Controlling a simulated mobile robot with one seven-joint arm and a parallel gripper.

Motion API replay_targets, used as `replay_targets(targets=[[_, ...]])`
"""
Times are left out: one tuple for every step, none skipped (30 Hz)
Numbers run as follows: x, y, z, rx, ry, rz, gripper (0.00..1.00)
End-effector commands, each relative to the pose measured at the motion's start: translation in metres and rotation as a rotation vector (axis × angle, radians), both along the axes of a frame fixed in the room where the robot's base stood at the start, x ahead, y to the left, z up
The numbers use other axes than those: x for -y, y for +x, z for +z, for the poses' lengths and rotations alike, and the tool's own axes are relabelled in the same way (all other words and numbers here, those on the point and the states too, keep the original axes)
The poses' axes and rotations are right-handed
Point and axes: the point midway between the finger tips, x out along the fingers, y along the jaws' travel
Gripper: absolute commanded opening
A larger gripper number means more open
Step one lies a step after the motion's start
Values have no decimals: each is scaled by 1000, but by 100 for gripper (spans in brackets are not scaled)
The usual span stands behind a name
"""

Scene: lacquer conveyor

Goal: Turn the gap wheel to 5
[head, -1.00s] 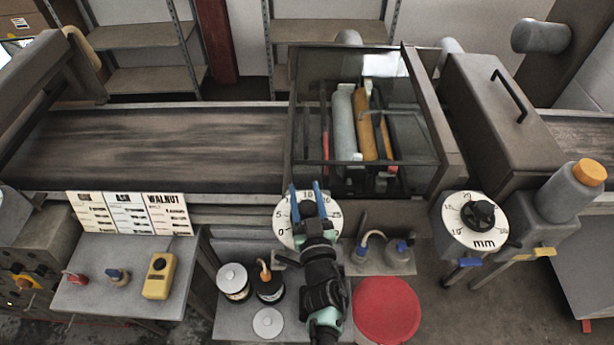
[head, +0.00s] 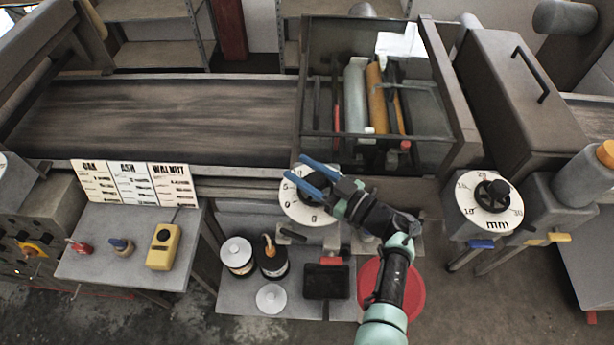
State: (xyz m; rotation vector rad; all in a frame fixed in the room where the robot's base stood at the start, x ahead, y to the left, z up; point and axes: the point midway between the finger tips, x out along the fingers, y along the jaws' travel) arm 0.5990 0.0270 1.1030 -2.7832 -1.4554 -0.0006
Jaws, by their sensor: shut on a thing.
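The upper right of the face is also hidden. I cannot tell the exact setting.
A second dial marked mm (head: 484,221) stands at right. A red disc (head: 414,280) lies under my arm. The belt (head: 170,125) looks empty.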

Motion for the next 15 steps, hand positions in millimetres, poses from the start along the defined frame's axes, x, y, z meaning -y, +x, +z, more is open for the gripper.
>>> replay_targets(targets=[[1,1,-5,8,-3,39,0],[1,1,-5,7,-2,61,0],[0,0,-5,8,-3,90,0],[-1,-1,-5,8,-2,111,0],[-1,-1,-5,7,-2,129,0],[-1,-2,-5,8,-2,152,0],[-2,-2,-4,7,-2,169,0],[-2,-3,-4,7,-2,185,0],[-2,-4,-4,6,-2,204,0],[-3,-4,-3,6,-2,219,0],[-3,-4,-3,7,-1,230,0],[-3,-5,-2,7,-1,244,0],[-3,-5,-2,7,0,254,0],[-4,-6,-1,6,0,263,0],[-4,-6,-1,5,0,272,0]])
